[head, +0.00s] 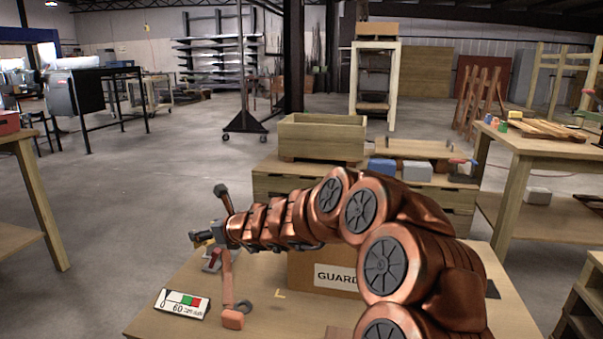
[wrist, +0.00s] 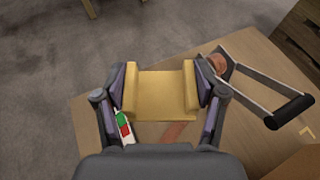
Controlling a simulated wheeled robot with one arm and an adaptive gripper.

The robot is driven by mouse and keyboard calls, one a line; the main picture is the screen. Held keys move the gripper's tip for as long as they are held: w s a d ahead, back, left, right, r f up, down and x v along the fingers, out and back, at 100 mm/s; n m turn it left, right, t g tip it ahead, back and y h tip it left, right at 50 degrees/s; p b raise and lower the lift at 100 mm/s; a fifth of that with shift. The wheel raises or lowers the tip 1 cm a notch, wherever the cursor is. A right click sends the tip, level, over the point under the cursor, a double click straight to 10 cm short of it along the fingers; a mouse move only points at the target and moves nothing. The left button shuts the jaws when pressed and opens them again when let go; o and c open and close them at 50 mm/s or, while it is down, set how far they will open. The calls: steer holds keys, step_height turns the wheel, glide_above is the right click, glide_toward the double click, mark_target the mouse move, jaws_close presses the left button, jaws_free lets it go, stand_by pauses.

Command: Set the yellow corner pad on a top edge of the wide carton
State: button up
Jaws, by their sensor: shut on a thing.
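My gripper (wrist: 161,92) is shut on the yellow corner pad (wrist: 162,95), a bent piece with raised sides held between the two finger pads. In the head view my gripper (head: 207,236) is at the left end of my arm, above the table's left part; the pad is small and hard to make out there. The brown carton (head: 303,270), with a white label reading "GUARD", stands on the table behind my arm, which hides much of it. A brown corner, likely this carton, shows at lower right in the wrist view (wrist: 300,166). The pad is apart from the carton.
A metal frame with a black handle (wrist: 288,112) lies right of the pad in the wrist view. A card with green and red marks (head: 183,303) lies at the table's front left. A wooden crate (head: 320,138) stands behind. Bare table (head: 165,328) shows at front left.

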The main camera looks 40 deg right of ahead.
steer(key=shift+w+d+r+p, duration=0.45)
steer(key=shift+d+r, duration=0.25)
steer(key=shift+r, duration=0.15)
steer(key=w+d+r+n+g+y+p, duration=0.1)
steer(key=w+d+r+n+y+p, duration=0.15)
steer(key=d+r+p, duration=0.75)
steer(key=s+d+n+g+y+p, duration=0.1)
steer(key=s+d+p, duration=0.3)
steer(key=d, duration=0.3)
steer(key=s+d+f+n+y+p, duration=0.1)
steer(key=s+d+p, duration=0.3)
steer(key=d, duration=0.3)
steer(key=shift+d+g+y, duration=0.2)
steer(key=shift+g+y, duration=0.15)
steer(key=shift+g, duration=0.05)
steer(key=shift+s+n+p, duration=0.1)
steer(key=shift+n+p, duration=0.15)
steer(key=shift+p, duration=0.65)
steer(key=shift+f+b, duration=0.35)
steer(key=shift+f, duration=2.2)
steer(key=shift+f, duration=2.2)
